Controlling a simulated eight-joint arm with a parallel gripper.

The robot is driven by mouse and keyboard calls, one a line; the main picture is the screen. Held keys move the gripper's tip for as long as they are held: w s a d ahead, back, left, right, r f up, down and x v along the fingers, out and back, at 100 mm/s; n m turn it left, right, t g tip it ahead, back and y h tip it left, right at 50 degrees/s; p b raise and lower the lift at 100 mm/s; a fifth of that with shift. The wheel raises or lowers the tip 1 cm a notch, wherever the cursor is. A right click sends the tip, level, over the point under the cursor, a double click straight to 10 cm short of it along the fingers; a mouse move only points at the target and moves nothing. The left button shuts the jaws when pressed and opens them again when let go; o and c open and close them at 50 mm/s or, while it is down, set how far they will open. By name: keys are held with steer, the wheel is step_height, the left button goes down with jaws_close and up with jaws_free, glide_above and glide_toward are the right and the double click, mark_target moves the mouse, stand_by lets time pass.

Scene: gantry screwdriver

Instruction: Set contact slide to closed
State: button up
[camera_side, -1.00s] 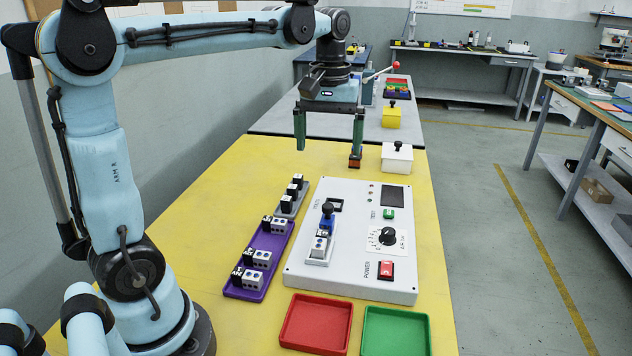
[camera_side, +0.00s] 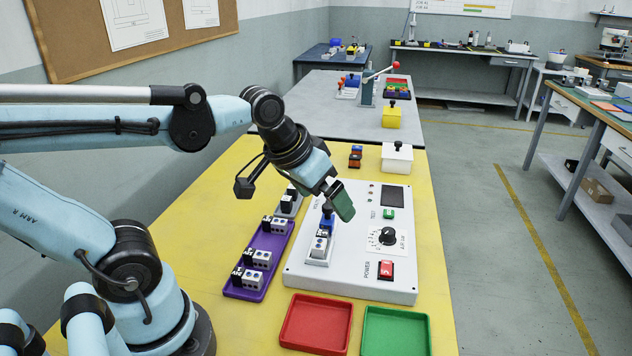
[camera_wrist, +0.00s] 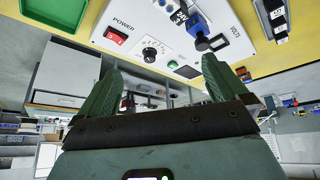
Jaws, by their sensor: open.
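I take the contact slide (camera_side: 327,224) to be the blue part with a black knob on the white test panel (camera_side: 350,278). It sits behind a grey-white terminal block (camera_side: 319,246) in the side view. The slide (camera_wrist: 197,27) and its black knob (camera_wrist: 203,45) also show in the wrist view, near the top. My gripper (camera_side: 341,203) is tilted over the panel's upper part, close to the slide; from the side the fingers overlap. In the wrist view my gripper (camera_wrist: 158,78) has its green fingers spread with nothing between them. I cannot tell the slide's position.
The panel has a red power switch (camera_side: 386,270), a black dial (camera_side: 387,236) and a green button (camera_side: 389,213). A purple tray (camera_side: 238,292) of terminal blocks lies left. Red (camera_side: 316,323) and green (camera_side: 397,332) trays lie in front. A white box (camera_side: 397,158) stands behind.

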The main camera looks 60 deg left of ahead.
steer(key=shift+s+d+f+m+t, duration=0.25)
steer(key=shift+s+f+m, duration=0.05)
steer(key=shift+f, duration=0.25)
steer(key=shift+s+d+f+m+t, duration=0.2)
steer(key=shift+s+f+m+t, duration=0.1)
steer(key=shift+f, duration=0.2)
steer(key=shift+c, duration=0.2)
steer(key=shift+f, duration=0.1)
steer(key=shift+c, duration=1.2)
steer(key=shift+w+r, duration=0.15)
steer(key=shift+r, duration=0.05)
steer(key=shift+c, duration=1.2)
steer(key=w+a+r+n+g, duration=0.1)
steer(key=w+r+n, duration=0.1)
steer(key=w+a+r+n+g, duration=0.1)
steer(key=a+r+n+g, duration=0.1)
steer(key=shift+w+a+r, duration=0.1)
steer(key=shift+w+a, duration=0.2)
steer(key=shift+w, duration=0.05)
steer(key=c, duration=0.4)
steer(key=shift+o, duration=0.2)
step_height(320, 180, up, 2)
steer(key=n+g, duration=0.4)
steer(key=n, duration=0.1)
glide_above(328, 205)
steer(key=shift+f, duration=5.9)
steer(key=shift+c, duration=0.5)
jaws_close()
